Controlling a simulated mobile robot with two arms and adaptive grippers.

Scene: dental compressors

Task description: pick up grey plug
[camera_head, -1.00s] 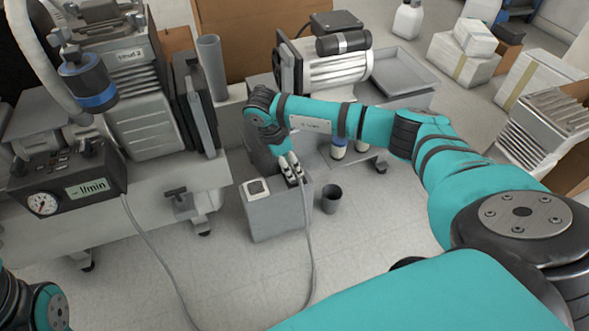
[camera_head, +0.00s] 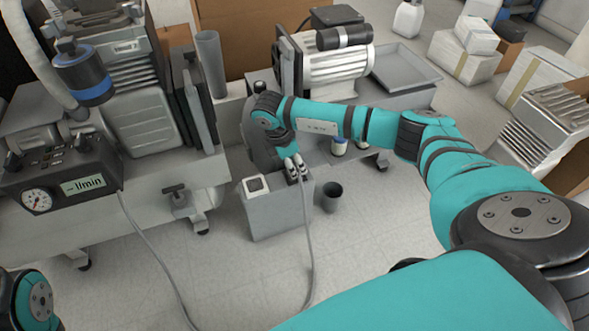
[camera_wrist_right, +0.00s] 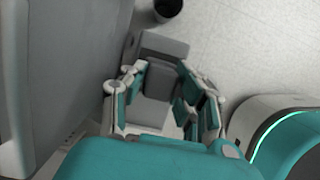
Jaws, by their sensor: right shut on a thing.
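My right gripper (camera_head: 297,168) is shut on the grey plug, at the top of a grey box (camera_head: 281,213). The plug is mostly hidden by the fingers in the head view. A grey cable (camera_head: 311,240) hangs from there, down the front of the box to the floor. In the right wrist view the gripper (camera_wrist_right: 165,95) has its teal-padded fingers on both sides of grey surfaces, and I cannot clearly tell plug from box there. A white-framed socket (camera_head: 256,185) is on the box top, left of the fingers. My left gripper is out of view.
A dark cup (camera_head: 332,197) stands on the floor right of the box. A bench with a gauge unit (camera_head: 63,183) is at the left. A compressor (camera_head: 337,70) and a grey tray (camera_head: 405,70) stand behind my arm. The floor in front of the box is clear except for cables.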

